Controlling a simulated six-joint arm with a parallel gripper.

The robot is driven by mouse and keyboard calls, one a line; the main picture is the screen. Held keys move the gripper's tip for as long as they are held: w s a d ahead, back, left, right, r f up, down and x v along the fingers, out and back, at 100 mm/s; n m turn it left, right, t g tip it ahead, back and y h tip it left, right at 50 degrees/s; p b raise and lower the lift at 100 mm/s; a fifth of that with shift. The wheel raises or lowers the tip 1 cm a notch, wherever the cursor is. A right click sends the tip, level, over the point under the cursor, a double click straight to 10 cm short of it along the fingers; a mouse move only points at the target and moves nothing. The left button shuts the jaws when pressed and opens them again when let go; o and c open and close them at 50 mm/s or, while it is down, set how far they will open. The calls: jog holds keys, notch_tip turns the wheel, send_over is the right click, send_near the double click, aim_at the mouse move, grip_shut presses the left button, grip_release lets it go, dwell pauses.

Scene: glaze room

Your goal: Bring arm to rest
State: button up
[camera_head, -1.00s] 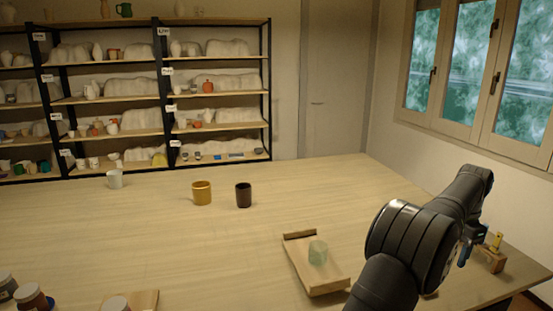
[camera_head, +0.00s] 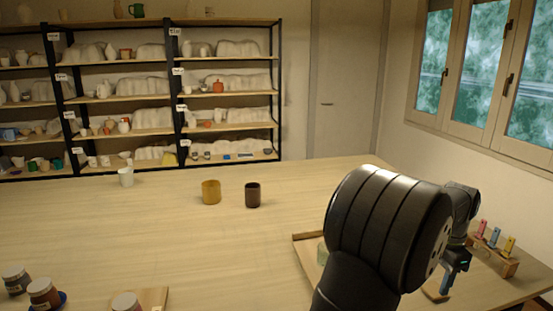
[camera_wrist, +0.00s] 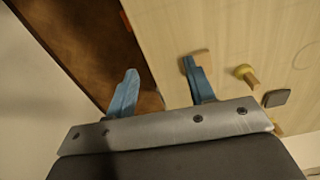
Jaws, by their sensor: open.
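My gripper (camera_head: 450,272) hangs at the right side of the table, left of a small wooden rack. Its two blue fingers (camera_wrist: 160,74) stand apart with nothing between them in the wrist view. My black arm covers the lower right of the head view. It hides most of a wooden tray (camera_head: 302,258) and of a pale green cup (camera_head: 321,253) on it.
The wooden rack (camera_head: 508,266) holds red, blue and yellow-handled items. A yellow mug (camera_head: 211,192), a dark cup (camera_head: 252,195) and a white cup (camera_head: 125,177) stand farther back. Jars (camera_head: 44,294) are at front left. The table's middle (camera_head: 150,235) is clear.

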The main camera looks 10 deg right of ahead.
jog(key=w+f, duration=0.3)
jog(key=w, duration=0.2)
jog(key=shift+w+a+f, duration=0.25)
jog(key=shift+w+a, duration=0.05)
jog(key=shift+a, duration=0.05)
jog(key=shift+s, duration=0.1)
jog(key=s+d+r, duration=0.1)
jog(key=s+r, duration=0.3)
jog(key=s, duration=0.2)
jog(key=w+d, duration=0.3)
jog(key=d, duration=0.5)
jog(key=shift+d+r, duration=0.25)
jog(key=shift+r, duration=0.05)
